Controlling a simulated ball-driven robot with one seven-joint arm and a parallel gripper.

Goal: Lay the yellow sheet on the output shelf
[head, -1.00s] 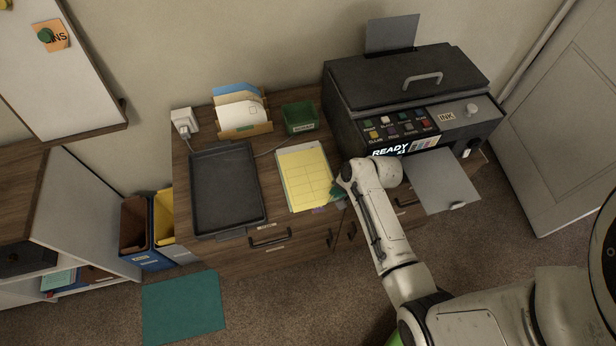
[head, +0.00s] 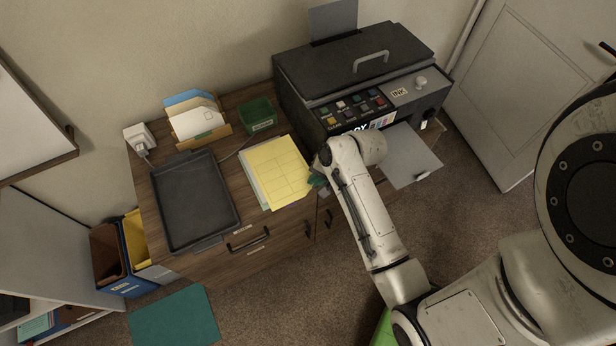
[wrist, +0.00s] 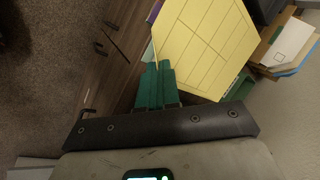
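The yellow sheet (head: 278,172), printed with a grid, lies over a pale green sheet (head: 251,188) on the desk top. My gripper (head: 318,181) is at its right edge, partly hidden behind my wrist in the head view. In the wrist view the teal fingers (wrist: 158,68) are close together, with the near corner of the yellow sheet (wrist: 205,45) between their tips. A flat grey shelf (head: 408,160) sticks out from the front of the black printer (head: 350,75), to the right of my gripper. It looks bare, with a small light piece at its front edge.
A black tray (head: 195,200) lies at the desk's left. A letter holder (head: 200,133) and a green box (head: 258,115) stand behind the sheets. My arm crosses in front of the printer's left part. A door (head: 520,90) stands at the right.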

